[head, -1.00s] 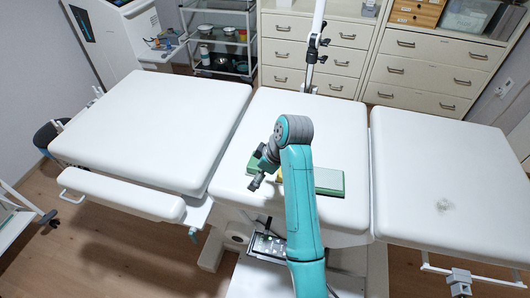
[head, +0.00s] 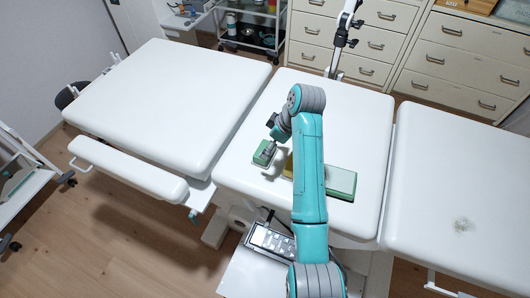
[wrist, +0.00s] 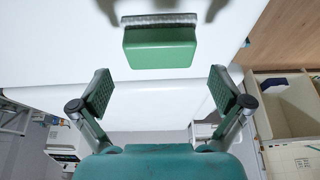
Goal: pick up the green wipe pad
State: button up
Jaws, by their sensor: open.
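My gripper (wrist: 160,92) is open and empty, with one finger on each side.
The couch's left section (head: 170,95) is clear. A smudge (head: 462,225) marks the right section. Drawer cabinets (head: 450,55) stand behind.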

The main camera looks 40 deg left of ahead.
aim_at(256, 161)
jog(key=x, duration=0.5)
jog(key=c, duration=0.9)
